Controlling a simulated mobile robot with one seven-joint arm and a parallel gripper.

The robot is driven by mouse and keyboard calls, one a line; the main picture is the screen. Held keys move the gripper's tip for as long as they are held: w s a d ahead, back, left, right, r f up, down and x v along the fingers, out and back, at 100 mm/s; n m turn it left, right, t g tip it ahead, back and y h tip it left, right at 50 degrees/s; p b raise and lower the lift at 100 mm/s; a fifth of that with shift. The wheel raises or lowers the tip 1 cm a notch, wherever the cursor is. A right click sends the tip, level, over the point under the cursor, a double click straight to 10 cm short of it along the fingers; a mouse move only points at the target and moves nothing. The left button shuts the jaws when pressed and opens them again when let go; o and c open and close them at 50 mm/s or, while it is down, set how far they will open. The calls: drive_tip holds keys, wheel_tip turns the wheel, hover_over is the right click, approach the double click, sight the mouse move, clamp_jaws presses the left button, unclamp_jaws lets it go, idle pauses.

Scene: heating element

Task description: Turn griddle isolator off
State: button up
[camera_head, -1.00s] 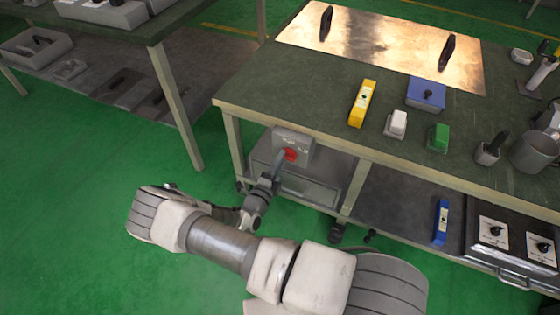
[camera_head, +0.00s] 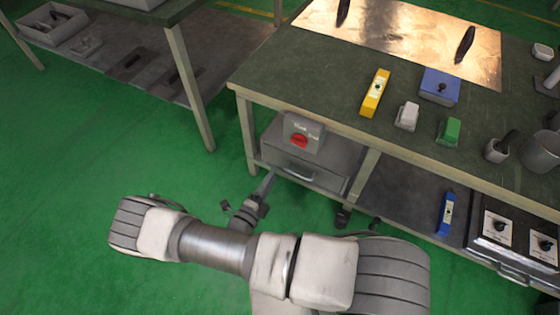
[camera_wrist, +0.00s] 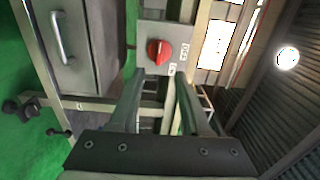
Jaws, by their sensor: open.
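The griddle isolator is a grey box (camera_head: 306,128) with a red rotary knob (camera_head: 299,141). It is fixed under the front edge of the green-topped bench, above a grey drawer. In the wrist view the box (camera_wrist: 150,30) and red knob (camera_wrist: 159,51) show upper middle, beyond my fingers, with small labels beside the knob that I cannot read clearly. My gripper (camera_wrist: 158,84) is open and empty, its two fingers pointing toward the box with a gap before the knob. In the head view my gripper (camera_head: 266,186) is low and left of the knob, partly hidden by my wrist.
The bench top (camera_head: 330,90) holds a metal plate, a yellow level (camera_head: 375,93), a blue box (camera_head: 440,86) and small blocks. The drawer (camera_head: 300,165) and bench legs are close to my gripper. Green floor to the left is clear.

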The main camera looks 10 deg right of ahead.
drive_tip(key=shift+v, duration=1.75)
drive_tip(key=d+r+m+g, duration=0.3)
drive_tip(key=r+m+g, duration=0.4)
drive_tip(key=r+m, duration=0.5)
drive_tip(key=d+r+m+g, duration=0.3)
drive_tip(key=r+m+g, duration=0.4)
drive_tip(key=r+m, duration=0.55)
drive_tip(key=s+d+r+m+t+y, duration=0.25)
drive_tip(key=s+r+m+y, duration=0.3)
drive_tip(key=r+m, duration=0.5)
drive_tip(key=s+d+r+m+t+y, duration=0.25)
drive_tip(key=s+r+m+y, duration=0.35)
drive_tip(key=r+m, duration=0.5)
wheel_tip(320, 180, up, 20)
drive_tip(key=s+m+p, duration=0.1)
drive_tip(key=p, duration=1.9)
drive_tip(key=shift+s+d+f+h, duration=0.2)
drive_tip(key=shift+s+d+h, duration=0.05)
drive_tip(key=shift+d+h, duration=0.2)
